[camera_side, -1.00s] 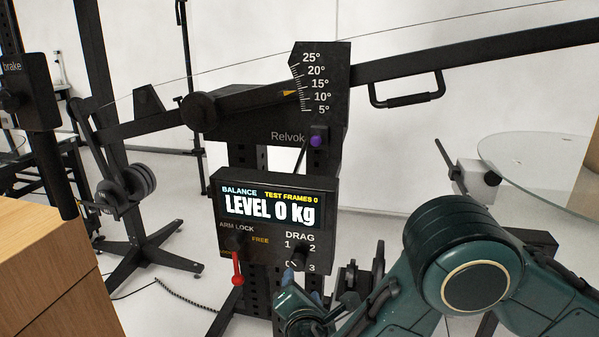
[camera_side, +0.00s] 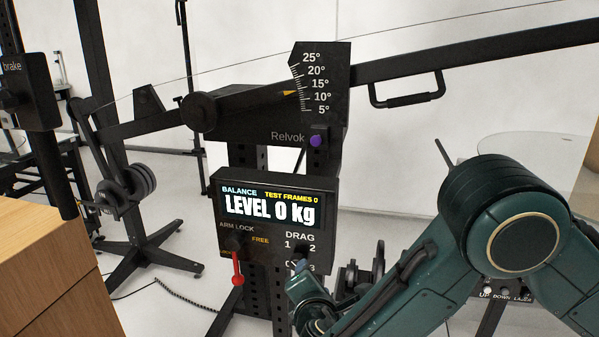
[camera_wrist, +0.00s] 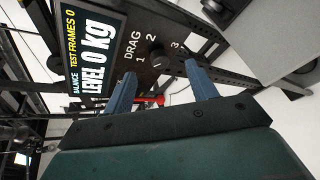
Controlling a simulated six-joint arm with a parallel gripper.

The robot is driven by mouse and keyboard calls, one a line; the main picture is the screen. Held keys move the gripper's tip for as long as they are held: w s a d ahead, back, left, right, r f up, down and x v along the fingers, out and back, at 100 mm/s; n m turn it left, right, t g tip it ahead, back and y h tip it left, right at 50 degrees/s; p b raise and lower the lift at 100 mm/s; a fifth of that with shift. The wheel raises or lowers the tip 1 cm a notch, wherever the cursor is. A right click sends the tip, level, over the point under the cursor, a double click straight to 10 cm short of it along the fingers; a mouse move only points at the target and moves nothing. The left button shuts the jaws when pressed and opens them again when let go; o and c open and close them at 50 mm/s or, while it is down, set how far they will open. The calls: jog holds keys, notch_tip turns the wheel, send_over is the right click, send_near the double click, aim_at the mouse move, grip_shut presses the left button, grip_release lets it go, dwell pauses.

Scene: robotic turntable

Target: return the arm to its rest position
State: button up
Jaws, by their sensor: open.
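My gripper (camera_wrist: 160,68) is open and empty in the wrist view, its two blue fingers spread apart on either side of the dark DRAG knob (camera_wrist: 158,57) as seen from there. Whether a finger touches the knob cannot be told. In the side view my gripper (camera_side: 299,266) is low, in front of the console's DRAG dial, and partly hides its lower marks. My teal arm reaches in from the lower right with its elbow raised. The black console (camera_side: 230,178) reads "LEVEL 0 kg" and "TEST FRAMES 0".
A red-tipped ARM LOCK lever (camera_side: 237,270) hangs left of my gripper. A black boom (camera_side: 470,52) with a handle (camera_side: 410,99) crosses above. A purple knob (camera_side: 316,141) is on the post. A wooden block (camera_side: 50,265) stands at left. A round glass top (camera_side: 530,145) is behind my arm.

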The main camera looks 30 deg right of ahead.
jog(key=s+d+r+m+g+y, duration=0.2)
jog(key=s+d+r+m+g, duration=0.15)
jog(key=d+r+m, duration=0.35)
jog(key=s+d+r+m+g+y, duration=0.1)
jog(key=s+d+r+m+g, duration=0.3)
jog(key=d, duration=0.5)
jog(key=s+d+r+m+y, duration=0.2)
jog(key=s+r+m, duration=0.1)
jog(key=s, duration=0.7)
jog(key=s+d+r+m+t+y, duration=0.1)
jog(key=s+r+m+y, duration=0.1)
jog(key=s, duration=0.9)
jog(key=shift+d+r+m, duration=0.4)
jog(key=shift+r+m, duration=0.2)
jog(key=shift+m, duration=0.8)
jog(key=shift+c, duration=0.3)
